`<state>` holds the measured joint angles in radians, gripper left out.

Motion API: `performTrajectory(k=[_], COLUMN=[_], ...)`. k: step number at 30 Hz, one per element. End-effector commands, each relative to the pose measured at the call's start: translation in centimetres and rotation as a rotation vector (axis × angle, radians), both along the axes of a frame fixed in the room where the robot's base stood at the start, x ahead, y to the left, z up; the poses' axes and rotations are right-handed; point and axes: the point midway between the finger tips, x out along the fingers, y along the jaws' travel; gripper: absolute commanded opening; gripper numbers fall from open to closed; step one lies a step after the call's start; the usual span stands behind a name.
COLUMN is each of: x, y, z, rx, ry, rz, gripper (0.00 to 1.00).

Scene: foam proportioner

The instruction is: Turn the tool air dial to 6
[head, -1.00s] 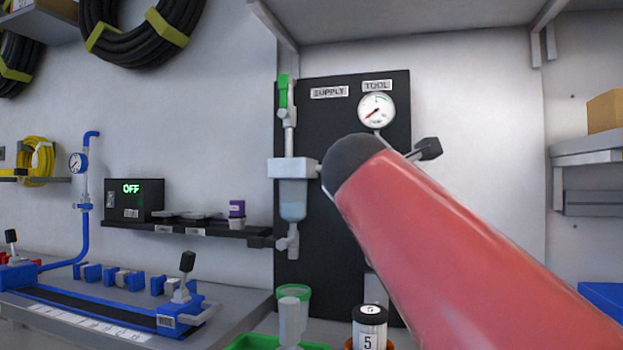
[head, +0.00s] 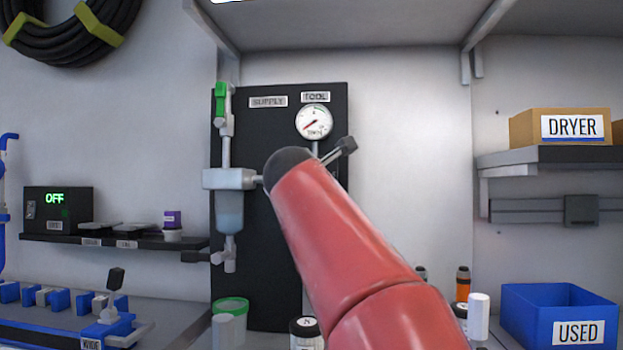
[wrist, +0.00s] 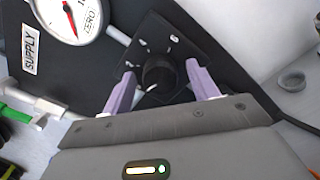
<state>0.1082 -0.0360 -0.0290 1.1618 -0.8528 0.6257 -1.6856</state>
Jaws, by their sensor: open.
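In the wrist view, a black round dial knob (wrist: 158,73) sits on a dark square plate with small white marks around it. My gripper (wrist: 160,68) is open, with one purple finger on each side of the knob. I cannot tell whether the fingers touch it. The white round gauge (head: 314,121) is under the TOOL label (head: 315,97); a gauge (wrist: 70,15) with a red needle shows in the wrist view.
The black panel (head: 250,150) carries the SUPPLY label (head: 268,101) and a filter bowl (head: 230,207) at its left. A blue USED bin (head: 530,310) stands right. White wall right of the panel is clear.

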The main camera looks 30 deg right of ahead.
Motion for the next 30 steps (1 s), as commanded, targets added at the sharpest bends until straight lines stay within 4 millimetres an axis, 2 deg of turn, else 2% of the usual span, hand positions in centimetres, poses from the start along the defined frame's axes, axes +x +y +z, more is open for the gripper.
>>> performTrajectory(k=[2,12,22,30], x=[-0.02,-0.05,-0.05,-0.05], y=[0.0,0.02,0.02,0.0], z=[0.0,-0.01,-0.06,-0.15], rx=[0.0,0.001,0.039,0.183], ry=[0.0,0.0,-0.025,-0.121], rz=[0.0,-0.001,0.0,-0.001], gripper=[0.59,0.15,0.14,0.14])
